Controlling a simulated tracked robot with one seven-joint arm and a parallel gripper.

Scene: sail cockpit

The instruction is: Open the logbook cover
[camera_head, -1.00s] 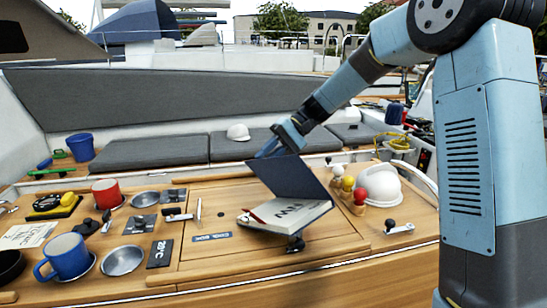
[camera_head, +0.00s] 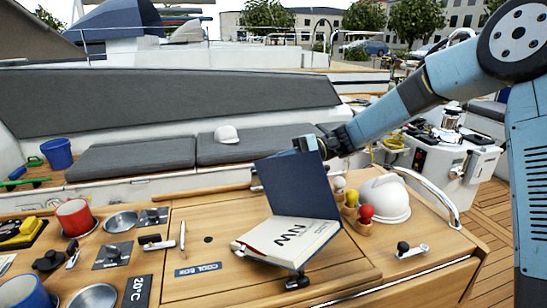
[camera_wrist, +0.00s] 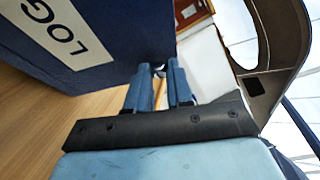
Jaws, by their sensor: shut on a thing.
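The logbook lies on the wooden cockpit table, its white page block (camera_head: 290,238) facing up with dark lettering. In the wrist view the cover (camera_wrist: 95,75), with a white label reading "LOG", fills the upper left. The gripper fingers (camera_wrist: 160,88) are at its edge there; the exact contact is partly hidden.
A white helmet-like dome (camera_head: 385,197) and red, yellow and white knobs (camera_head: 366,213) stand close right of the book. A small black-knobbed lever (camera_head: 297,280) is at its front edge. Mugs, bowls and switches crowd the left.

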